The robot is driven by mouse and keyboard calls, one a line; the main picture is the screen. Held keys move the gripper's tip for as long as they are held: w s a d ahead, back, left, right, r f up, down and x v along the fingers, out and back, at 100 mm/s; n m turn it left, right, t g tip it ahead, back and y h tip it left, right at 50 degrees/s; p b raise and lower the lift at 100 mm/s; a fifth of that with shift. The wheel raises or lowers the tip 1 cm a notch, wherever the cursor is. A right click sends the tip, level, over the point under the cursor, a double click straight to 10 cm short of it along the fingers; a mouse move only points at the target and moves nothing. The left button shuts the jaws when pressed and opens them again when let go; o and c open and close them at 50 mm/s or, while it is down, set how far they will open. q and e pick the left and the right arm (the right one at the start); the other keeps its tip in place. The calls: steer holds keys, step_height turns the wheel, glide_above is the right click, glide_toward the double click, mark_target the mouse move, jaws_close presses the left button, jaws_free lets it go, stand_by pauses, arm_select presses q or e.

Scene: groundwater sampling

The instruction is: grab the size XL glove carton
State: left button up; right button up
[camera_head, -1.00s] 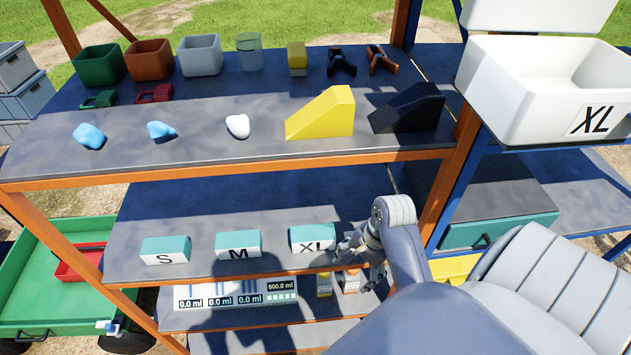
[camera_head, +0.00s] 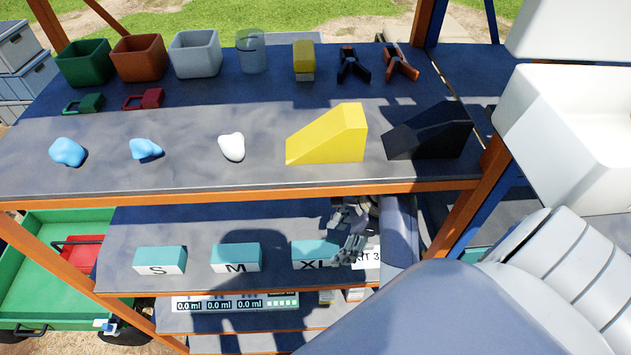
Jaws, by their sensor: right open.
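The XL glove carton (camera_head: 314,252) is a teal and white box on the middle shelf, rightmost of three cartons. Its right end is hidden behind my right gripper (camera_head: 347,243). My right gripper is open, at the carton's right end, under the top shelf's edge; I cannot tell whether it touches the carton. The M carton (camera_head: 236,258) and the S carton (camera_head: 160,260) stand to its left in the same row. My left gripper is not in view.
The top shelf's orange front edge (camera_head: 250,196) runs above the cartons. A label ending in "T 3" (camera_head: 368,258) shows right of my gripper. A white bin (camera_head: 570,135) stands at right. The middle shelf (camera_head: 130,225) is bare behind the cartons.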

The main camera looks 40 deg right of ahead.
mark_target(314, 249)
steer(key=w+a, duration=0.2)
steer(key=shift+a, duration=0.4)
steer(key=shift+w+a+f, duration=0.2)
steer(key=shift+w+a, duration=0.2)
steer(key=shift+a, duration=0.35)
steer(key=x, duration=0.4)
steer(key=shift+f, duration=0.2)
steer(key=shift+w+f, duration=0.1)
steer(key=shift+f, duration=0.05)
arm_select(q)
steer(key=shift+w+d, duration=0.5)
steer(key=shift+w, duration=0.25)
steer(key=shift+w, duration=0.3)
arm_select(e)
steer(key=shift+f, duration=0.25)
steer(key=shift+c, duration=0.6)
steer(key=c, duration=1.1)
